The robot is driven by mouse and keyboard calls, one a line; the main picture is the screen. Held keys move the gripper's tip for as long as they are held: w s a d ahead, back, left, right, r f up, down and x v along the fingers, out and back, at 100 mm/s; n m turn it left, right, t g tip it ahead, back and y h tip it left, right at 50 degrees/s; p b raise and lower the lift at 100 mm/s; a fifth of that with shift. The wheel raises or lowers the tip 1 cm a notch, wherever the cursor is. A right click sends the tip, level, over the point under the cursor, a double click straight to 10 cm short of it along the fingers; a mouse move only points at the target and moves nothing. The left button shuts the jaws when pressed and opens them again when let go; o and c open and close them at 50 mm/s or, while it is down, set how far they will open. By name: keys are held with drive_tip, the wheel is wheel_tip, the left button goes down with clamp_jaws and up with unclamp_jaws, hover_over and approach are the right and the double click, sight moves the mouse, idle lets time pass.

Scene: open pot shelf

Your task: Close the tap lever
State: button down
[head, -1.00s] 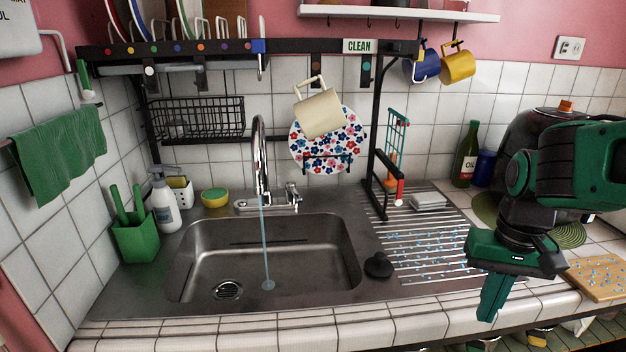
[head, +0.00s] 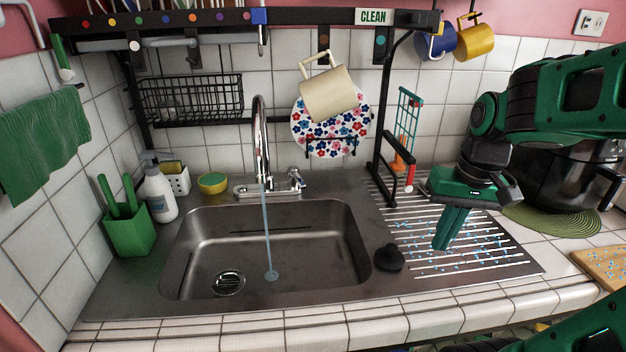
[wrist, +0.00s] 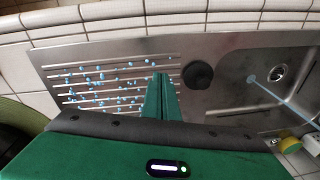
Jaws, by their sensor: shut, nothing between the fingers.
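The chrome tap (head: 262,150) stands behind the sink, and a thin stream of water (head: 267,235) runs from its spout into the basin. The small chrome tap lever (head: 296,179) sits at the right end of the tap's base. My green gripper (head: 441,246) is shut and empty, pointing down over the ribbed drainboard, well to the right of the lever. In the wrist view the shut fingers (wrist: 160,80) show above the drainboard, and the stream also shows at the right (wrist: 275,91). The lever is not clearly visible there.
A black plug (head: 390,258) lies between the basin (head: 190,262) and the drainboard (head: 470,262), which has water drops. A black rack post (head: 386,110) stands between my gripper and the tap. A cream mug (head: 328,95) hangs above the lever. The space over the basin is clear.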

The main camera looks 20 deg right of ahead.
drive_tip(key=w+a+r+n+t+y, duration=0.1)
drive_tip(key=w+a+r+n, duration=0.15)
drive_tip(key=w, duration=0.55)
drive_tip(key=w+a+r+n+t+y, duration=0.1)
drive_tip(key=w+a+r, duration=0.15)
drive_tip(key=w, duration=0.65)
drive_tip(key=n+t+y, duration=0.1)
drive_tip(key=n+y, duration=0.2)
approach(297, 177)
drive_tip(key=s+d+r, duration=0.1)
drive_tip(key=s+d, duration=0.3)
drive_tip(key=x, duration=0.9)
drive_tip(key=shift+a+f, duration=0.2)
drive_tip(key=shift+d, duration=0.1)
